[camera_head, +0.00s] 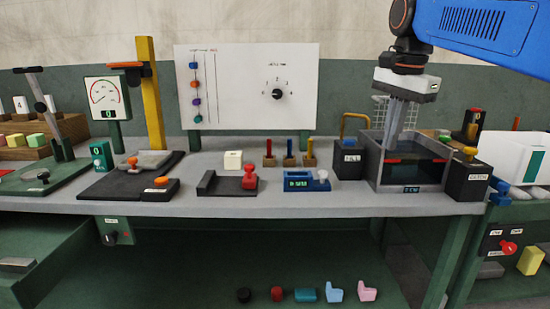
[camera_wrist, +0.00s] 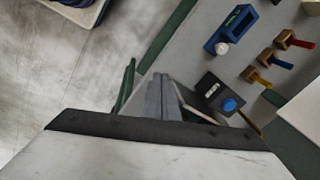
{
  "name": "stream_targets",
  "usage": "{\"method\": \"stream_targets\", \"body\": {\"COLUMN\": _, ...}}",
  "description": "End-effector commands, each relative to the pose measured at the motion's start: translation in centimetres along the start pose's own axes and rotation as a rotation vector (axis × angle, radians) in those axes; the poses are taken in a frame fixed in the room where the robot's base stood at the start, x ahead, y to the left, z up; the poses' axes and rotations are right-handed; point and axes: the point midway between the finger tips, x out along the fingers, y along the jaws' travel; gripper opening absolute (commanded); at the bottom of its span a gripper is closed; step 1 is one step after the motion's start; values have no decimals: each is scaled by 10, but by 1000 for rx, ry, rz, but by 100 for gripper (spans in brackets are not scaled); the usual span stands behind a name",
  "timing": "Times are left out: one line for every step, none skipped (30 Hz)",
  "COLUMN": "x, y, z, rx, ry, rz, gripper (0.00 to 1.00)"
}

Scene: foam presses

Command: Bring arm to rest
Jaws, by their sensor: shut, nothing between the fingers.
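My gripper (camera_head: 397,122) hangs from the blue arm at the upper right of the head view, pointing down over the dark open-topped box (camera_head: 408,186). Its fingers are together with nothing between them. The fingertips reach close to the box's opening; I cannot tell whether they are inside it. In the wrist view, the grey fingers of my gripper (camera_wrist: 162,98) are closed together at the centre. The box is mostly hidden behind my gripper there.
A dark block with a blue knob (camera_head: 349,158) stands left of the box, and a block with a yellow knob (camera_head: 468,174) right of it. A blue display device (camera_head: 306,181) and several coloured-handled pieces are left. A white bin (camera_head: 517,158) stands far right. The front bench strip is clear.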

Motion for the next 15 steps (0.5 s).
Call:
{"method": "stream_targets", "body": {"x": 9, "y": 16, "z": 6, "rx": -51, "ry": 6, "rz": -11, "gripper": 0}}
{"method": "stream_targets", "body": {"x": 16, "y": 23, "z": 8, "rx": -86, "ry": 11, "rz": -18, "gripper": 0}}
{"method": "stream_targets", "body": {"x": 24, "y": 34, "z": 12, "rx": -133, "ry": 18, "rz": -27, "gripper": 0}}
{"method": "stream_targets", "body": {"x": 31, "y": 41, "z": 15, "rx": -168, "ry": 23, "rz": -34, "gripper": 0}}
{"method": "stream_targets", "body": {"x": 38, "y": 49, "z": 18, "rx": -202, "ry": 28, "rz": -39, "gripper": 0}}
{"method": "stream_targets", "body": {"x": 48, "y": 60, "z": 21, "rx": -250, "ry": 35, "rz": -48, "gripper": 0}}
{"method": "stream_targets", "body": {"x": 55, "y": 68, "z": 24, "rx": -285, "ry": 42, "rz": -55, "gripper": 0}}
{"method": "stream_targets", "body": {"x": 62, "y": 76, "z": 27, "rx": -319, "ry": 48, "rz": -60, "gripper": 0}}
{"method": "stream_targets", "body": {"x": 72, "y": 86, "z": 31, "rx": -366, "ry": 57, "rz": -68, "gripper": 0}}
{"method": "stream_targets", "body": {"x": 80, "y": 95, "z": 34, "rx": -401, "ry": 64, "rz": -73, "gripper": 0}}
{"method": "stream_targets", "body": {"x": 89, "y": 102, "z": 37, "rx": -436, "ry": 71, "rz": -79, "gripper": 0}}
{"method": "stream_targets", "body": {"x": 100, "y": 114, "z": 41, "rx": -482, "ry": 81, "rz": -85, "gripper": 0}}
{"method": "stream_targets", "body": {"x": 108, "y": 122, "z": 45, "rx": -518, "ry": 89, "rz": -89, "gripper": 0}}
{"method": "stream_targets", "body": {"x": 117, "y": 130, "z": 48, "rx": -553, "ry": 96, "rz": -93, "gripper": 0}}
{"method": "stream_targets", "body": {"x": 129, "y": 141, "z": 52, "rx": -599, "ry": 108, "rz": -99, "gripper": 0}}
